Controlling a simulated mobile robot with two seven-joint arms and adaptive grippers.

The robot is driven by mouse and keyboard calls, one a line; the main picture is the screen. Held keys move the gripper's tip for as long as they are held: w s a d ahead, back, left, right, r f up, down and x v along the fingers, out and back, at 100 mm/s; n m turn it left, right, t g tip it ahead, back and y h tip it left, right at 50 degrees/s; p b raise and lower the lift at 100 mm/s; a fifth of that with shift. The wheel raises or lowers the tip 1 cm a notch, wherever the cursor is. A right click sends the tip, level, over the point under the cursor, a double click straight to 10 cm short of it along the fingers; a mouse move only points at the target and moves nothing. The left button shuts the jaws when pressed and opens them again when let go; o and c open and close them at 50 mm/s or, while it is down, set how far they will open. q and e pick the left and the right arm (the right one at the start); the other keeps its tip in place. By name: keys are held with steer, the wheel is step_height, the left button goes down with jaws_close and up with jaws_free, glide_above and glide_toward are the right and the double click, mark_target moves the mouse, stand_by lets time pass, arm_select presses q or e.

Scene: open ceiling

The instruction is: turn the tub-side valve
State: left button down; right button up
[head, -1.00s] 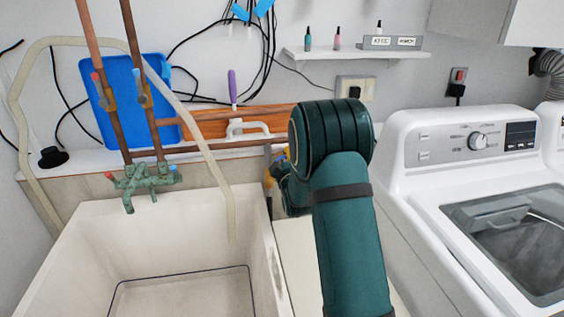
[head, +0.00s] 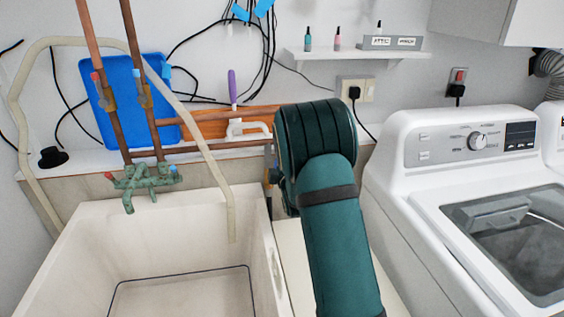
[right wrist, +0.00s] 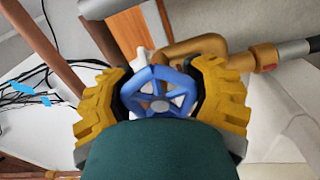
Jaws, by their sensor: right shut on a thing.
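The tub-side valve shows in the right wrist view as a blue spoked handwheel (right wrist: 159,105) in front of a brass-coloured pipe (right wrist: 196,48). My right gripper (right wrist: 161,88) has its yellow fingers on both sides of the wheel, closed against its rim. In the head view, my dark green right arm hides most of the gripper and the wheel, beside the right edge of the white tub (head: 95,250). My left gripper is in neither view.
A green tap (head: 147,180) stands at the tub's back edge under copper pipes. A beige hose (head: 203,140) hangs into the tub. A white washing machine (head: 400,180) stands close to the right of my arm. A small shelf (head: 350,54) is on the wall above.

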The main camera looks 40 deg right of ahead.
steer(key=shift+s+d+f, duration=0.1)
steer(key=shift+s+f, duration=0.05)
steer(key=shift+f, duration=0.1)
steer(key=o, duration=1.3)
steer(key=shift+r, duration=0.15)
steer(key=v, duration=1.2)
